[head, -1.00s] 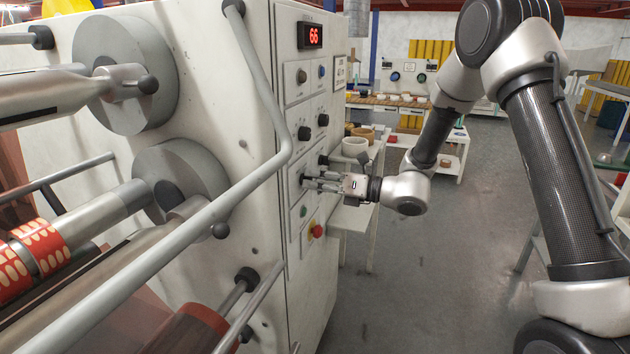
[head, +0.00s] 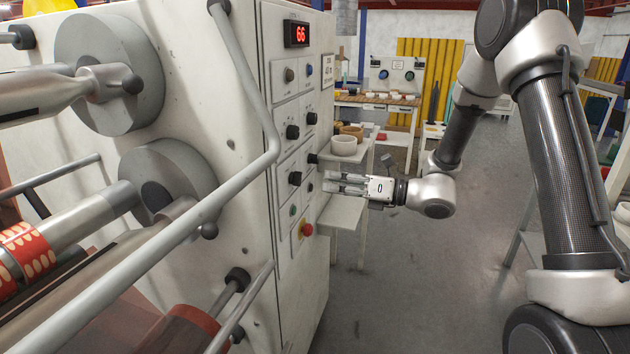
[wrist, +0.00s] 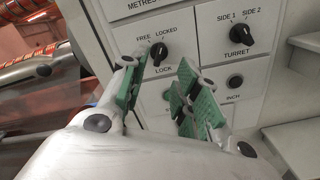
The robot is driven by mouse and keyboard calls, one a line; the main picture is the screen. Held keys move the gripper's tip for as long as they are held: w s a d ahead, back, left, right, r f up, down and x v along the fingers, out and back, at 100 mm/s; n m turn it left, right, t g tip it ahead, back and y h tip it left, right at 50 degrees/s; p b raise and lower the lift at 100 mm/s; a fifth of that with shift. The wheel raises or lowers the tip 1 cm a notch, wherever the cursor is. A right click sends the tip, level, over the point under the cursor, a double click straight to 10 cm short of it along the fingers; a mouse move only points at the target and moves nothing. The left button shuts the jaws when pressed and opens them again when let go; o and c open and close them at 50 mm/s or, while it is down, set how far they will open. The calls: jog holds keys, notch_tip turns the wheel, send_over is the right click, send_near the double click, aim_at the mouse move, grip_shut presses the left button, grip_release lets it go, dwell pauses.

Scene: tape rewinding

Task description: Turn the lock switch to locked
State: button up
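The lock switch (wrist: 159,52) is a black knob between the FREE and LOCKED labels, with LOCK printed below. Its pointer seems to face up towards LOCKED, but the mark is small. In the head view the lock switch (head: 295,178) is on the machine's front panel. My gripper (head: 328,182) is to the right of it, apart from the panel. In the wrist view my gripper (wrist: 160,90) has its green pads spread with nothing between them. The knob shows beyond the gap, touched by neither finger.
The turret knob (wrist: 237,37) is right of the lock switch, with a small inch button (wrist: 235,81) below it. A red emergency button (head: 306,229) sits lower on the panel. A grey bar (head: 262,100) runs left of the panel. A shelf with bowls (head: 343,145) stands behind my gripper.

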jog(key=shift+v, duration=1.8)
